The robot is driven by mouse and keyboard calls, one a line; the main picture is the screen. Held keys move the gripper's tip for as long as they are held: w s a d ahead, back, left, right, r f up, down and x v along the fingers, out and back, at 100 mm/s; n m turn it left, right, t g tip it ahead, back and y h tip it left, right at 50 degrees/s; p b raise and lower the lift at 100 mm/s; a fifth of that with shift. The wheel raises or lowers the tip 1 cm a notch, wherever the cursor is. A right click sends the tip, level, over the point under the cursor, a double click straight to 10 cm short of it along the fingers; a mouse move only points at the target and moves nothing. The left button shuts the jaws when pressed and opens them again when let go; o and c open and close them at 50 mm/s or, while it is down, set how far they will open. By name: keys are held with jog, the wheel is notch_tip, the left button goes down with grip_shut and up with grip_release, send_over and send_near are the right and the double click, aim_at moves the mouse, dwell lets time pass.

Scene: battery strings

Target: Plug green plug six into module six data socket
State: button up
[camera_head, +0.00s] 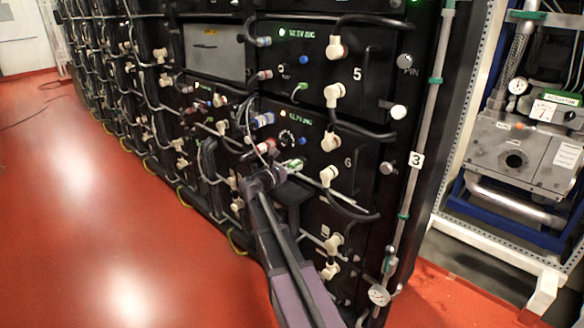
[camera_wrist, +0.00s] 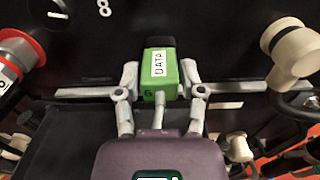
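The green plug (camera_wrist: 162,80), marked DATA and 6, sits between the two fingers of my gripper (camera_wrist: 160,84) in the wrist view. The fingers press on its left and right sides. Its dark front end points up in the picture toward the black panel; I cannot tell whether it touches or enters a socket. In the head view the green plug (camera_head: 293,165) shows at the tip of my gripper (camera_head: 278,172), at the front of module six (camera_head: 349,178). The data socket is not visible behind the plug.
A cream elbow connector (camera_wrist: 290,52) stands right of the plug and a red round connector (camera_wrist: 14,52) left of it. In the head view, blue (camera_head: 263,120) and red (camera_head: 266,145) connectors lie above my gripper. Black cables loop nearby.

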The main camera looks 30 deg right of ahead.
jog(key=shift+o, duration=0.9)
jog(key=shift+s+a, duration=0.1)
jog(key=shift+a, duration=0.1)
jog(key=v, duration=1.1)
jog(key=shift+a, duration=0.35)
